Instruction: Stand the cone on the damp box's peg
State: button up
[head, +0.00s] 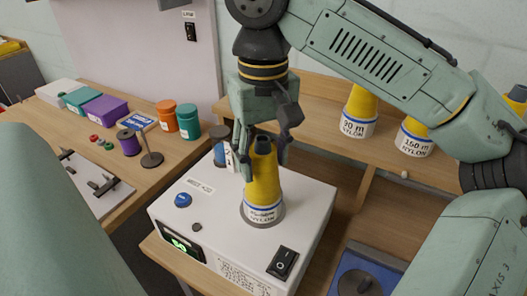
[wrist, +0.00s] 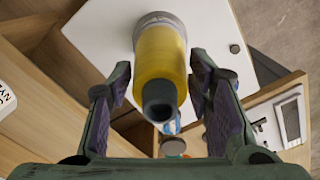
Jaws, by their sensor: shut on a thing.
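The yellow cone (head: 263,182), with a dark tip and a white "NYLON" label band, stands upright on top of the white damp box (head: 215,205). Its foot is over a grey round base (head: 262,215) on the box; the peg is hidden inside or under it. My gripper (head: 264,165) comes down from above and is shut on the cone's upper part, one finger on each side. In the wrist view the cone (wrist: 160,55) lies between my two fingers (wrist: 160,88), its dark tip toward the camera.
The box has a blue knob (head: 183,200), a green-lit display and a black switch (head: 282,262). Yellow cones marked 90 m (head: 361,105) and 150 m (head: 414,138) stand on the shelf at right. Orange (head: 167,117) and teal jars, a purple spool and boxes occupy the left bench.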

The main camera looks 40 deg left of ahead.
jog(key=o, duration=1.1)
jog(key=shift+c, duration=0.2)
notch_tip(320, 180, up, 8)
jog(key=shift+f, duration=0.25)
